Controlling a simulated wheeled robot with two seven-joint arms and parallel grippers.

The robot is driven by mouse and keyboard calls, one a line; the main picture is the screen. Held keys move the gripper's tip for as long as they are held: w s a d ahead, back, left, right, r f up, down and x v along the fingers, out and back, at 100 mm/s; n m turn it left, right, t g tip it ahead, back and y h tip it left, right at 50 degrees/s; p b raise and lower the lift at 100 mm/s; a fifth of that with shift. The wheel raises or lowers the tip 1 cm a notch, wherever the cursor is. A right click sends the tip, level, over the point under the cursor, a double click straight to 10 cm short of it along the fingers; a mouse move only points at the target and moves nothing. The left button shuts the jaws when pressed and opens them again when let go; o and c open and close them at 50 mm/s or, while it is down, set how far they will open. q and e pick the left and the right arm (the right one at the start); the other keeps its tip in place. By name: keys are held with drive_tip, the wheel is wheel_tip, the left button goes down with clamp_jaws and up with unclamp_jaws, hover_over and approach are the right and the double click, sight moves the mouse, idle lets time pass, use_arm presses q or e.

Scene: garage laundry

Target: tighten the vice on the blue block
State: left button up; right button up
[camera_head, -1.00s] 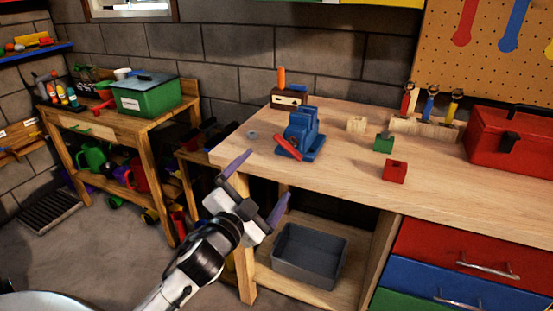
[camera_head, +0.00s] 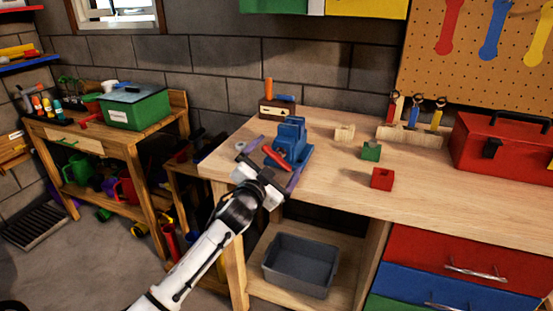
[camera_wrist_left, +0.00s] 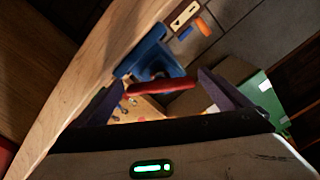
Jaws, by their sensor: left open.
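The blue vice (camera_head: 290,152) stands near the left end of the wooden workbench (camera_head: 340,185); it also shows in the left wrist view (camera_wrist_left: 150,58). Its red handle (camera_head: 276,158) sits tilted on its near side and lies across the gap between my fingers in the left wrist view (camera_wrist_left: 160,87). A blue block cannot be told apart from the blue vice body. My left gripper (camera_head: 272,161) is open, its dark purple fingers on either side of the handle; I cannot tell if they touch it. My right gripper is not in view.
Green (camera_head: 371,151), red (camera_head: 382,179) and pale wooden (camera_head: 344,132) blocks lie right of the vice. A small box (camera_head: 277,112) stands behind it. A tool rack (camera_head: 413,133) and red toolbox (camera_head: 500,145) stand further right. A grey bin (camera_head: 300,265) sits below.

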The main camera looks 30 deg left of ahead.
use_arm(q)
drive_tip(key=shift+w, duration=0.1)
drive_tip(key=c, duration=1)
drive_tip(key=shift+r+m+p, duration=0.15)
drive_tip(key=shift+m+p, duration=0.45)
drive_tip(key=shift+m, duration=0.5)
drive_tip(key=shift+c, duration=0.2)
drive_tip(key=shift+m, duration=0.7)
drive_tip(key=shift+m+p, duration=0.3)
drive_tip(key=shift+m, duration=0.3)
drive_tip(key=shift+f, duration=0.2)
